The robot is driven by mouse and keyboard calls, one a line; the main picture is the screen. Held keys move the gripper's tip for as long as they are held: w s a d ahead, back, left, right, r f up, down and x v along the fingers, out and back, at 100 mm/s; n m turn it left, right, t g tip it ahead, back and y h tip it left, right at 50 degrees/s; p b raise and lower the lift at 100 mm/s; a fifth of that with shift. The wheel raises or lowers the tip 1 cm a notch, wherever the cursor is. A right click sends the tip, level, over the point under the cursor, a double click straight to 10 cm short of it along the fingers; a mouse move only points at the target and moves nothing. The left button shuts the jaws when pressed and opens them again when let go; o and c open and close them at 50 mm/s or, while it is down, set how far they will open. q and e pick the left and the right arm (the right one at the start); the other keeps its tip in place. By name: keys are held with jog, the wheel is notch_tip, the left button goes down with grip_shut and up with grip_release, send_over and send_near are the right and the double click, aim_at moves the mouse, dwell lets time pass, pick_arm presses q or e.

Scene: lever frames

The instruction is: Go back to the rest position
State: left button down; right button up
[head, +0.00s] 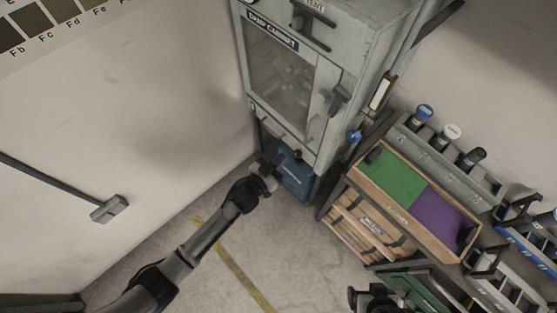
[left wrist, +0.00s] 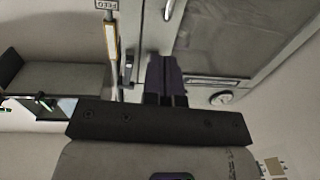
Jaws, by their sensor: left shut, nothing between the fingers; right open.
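My left arm comes in from the lower left of the head view. Its gripper (head: 270,163) is in front of the lower part of a grey cabinet (head: 330,75), close to a blue box (head: 296,178) below it. In the left wrist view the fingers of the left gripper (left wrist: 166,78) are together with nothing between them, and the cabinet's glass door (left wrist: 235,40) is behind them. My right gripper (head: 370,296) shows only in part at the bottom edge of the head view, open and apart from the furniture.
The cabinet has a window, handles and a gauge (left wrist: 221,98). The floor (head: 200,275) with a yellow line is clear. A wall lamp-like arm (head: 108,209) is at left.

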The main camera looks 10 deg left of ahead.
pick_arm(q)
jog(key=shift+s+a, duration=0.15)
jog(key=shift+s, duration=0.2)
jog(key=a+f+g+y, duration=0.2)
jog(key=a+f+y, duration=0.25)
jog(key=y, duration=0.25)
jog(key=s+a+r+n+g+y, duration=0.1)
jog(key=s+a+r+g+y, duration=0.2)
jog(key=r, duration=0.4)
jog(key=s+a+r+n+g+h, duration=0.1)
jog(key=s+a+r+g, duration=0.1)
jog(key=s, duration=0.6)
jog(key=s+a+r+n+g+h, duration=0.1)
jog(key=s+a+r+g, duration=0.1)
jog(key=s, duration=0.6)
jog(key=s+a+f+n+g, duration=0.1)
jog(key=s+f+g, duration=0.15)
jog(key=s, duration=0.35)
jog(key=s+a+f+g, duration=0.1)
jog(key=s+f, duration=0.2)
jog(key=s, duration=0.3)
notch_tip(320, 180, up, 20)
jog(key=p, duration=2)
jog(key=shift+s+d+r+p, duration=0.15)
jog(key=shift+r+p, duration=0.1)
jog(key=shift+p, duration=0.15)
jog(key=shift+t, duration=0.25)
